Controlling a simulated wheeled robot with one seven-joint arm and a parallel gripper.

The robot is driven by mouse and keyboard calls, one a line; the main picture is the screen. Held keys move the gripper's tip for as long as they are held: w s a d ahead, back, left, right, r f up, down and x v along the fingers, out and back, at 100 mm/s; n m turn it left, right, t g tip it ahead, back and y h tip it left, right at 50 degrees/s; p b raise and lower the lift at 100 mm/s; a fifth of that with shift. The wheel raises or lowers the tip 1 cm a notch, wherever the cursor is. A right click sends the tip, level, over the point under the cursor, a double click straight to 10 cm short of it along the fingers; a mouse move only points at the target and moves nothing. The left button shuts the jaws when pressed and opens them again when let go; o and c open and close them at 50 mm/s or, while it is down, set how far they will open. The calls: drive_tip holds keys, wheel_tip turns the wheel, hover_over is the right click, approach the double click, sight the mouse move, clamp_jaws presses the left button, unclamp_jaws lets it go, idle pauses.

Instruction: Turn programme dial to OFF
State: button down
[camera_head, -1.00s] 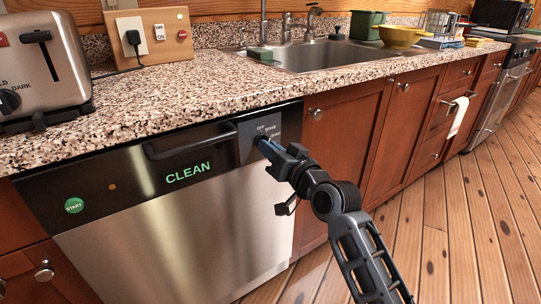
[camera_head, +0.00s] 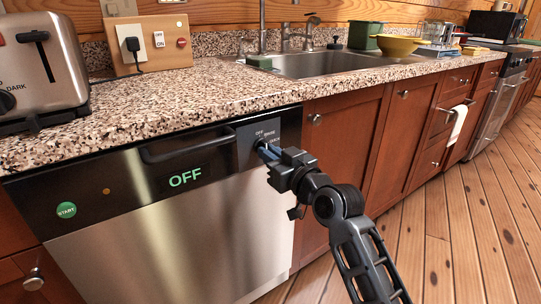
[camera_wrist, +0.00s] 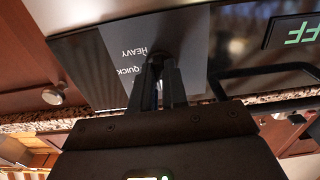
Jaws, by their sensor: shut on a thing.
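The dishwasher (camera_head: 170,230) has a steel front and a black control strip. Its display (camera_head: 185,178) reads OFF in green letters. The programme dial is at the right end of the strip, on a dark grey panel (camera_head: 245,150) with small labels such as OFF. My gripper (camera_head: 264,152) reaches the panel from the right and is shut on the dial, which its fingers largely hide. In the wrist view, my gripper (camera_wrist: 160,68) meets the dial (camera_wrist: 158,52) at the panel, with HEAVY and QUICK labels beside it, upside down.
A black bar handle (camera_head: 185,147) and a green START button (camera_head: 66,210) are on the strip. The speckled counter (camera_head: 190,95) overhangs above, with a toaster (camera_head: 40,62) at left and a sink (camera_head: 330,65). Wooden floor (camera_head: 450,230) is clear at right.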

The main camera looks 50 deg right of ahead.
drive_tip(key=shift+f, duration=0.15)
drive_tip(key=c, duration=1.1)
unclamp_jaws()
drive_tip(key=shift+c, duration=0.2)
drive_tip(key=v, duration=0.7)
drive_tip(key=shift+s+p, duration=0.4)
drive_tip(key=shift+a, duration=0.1)
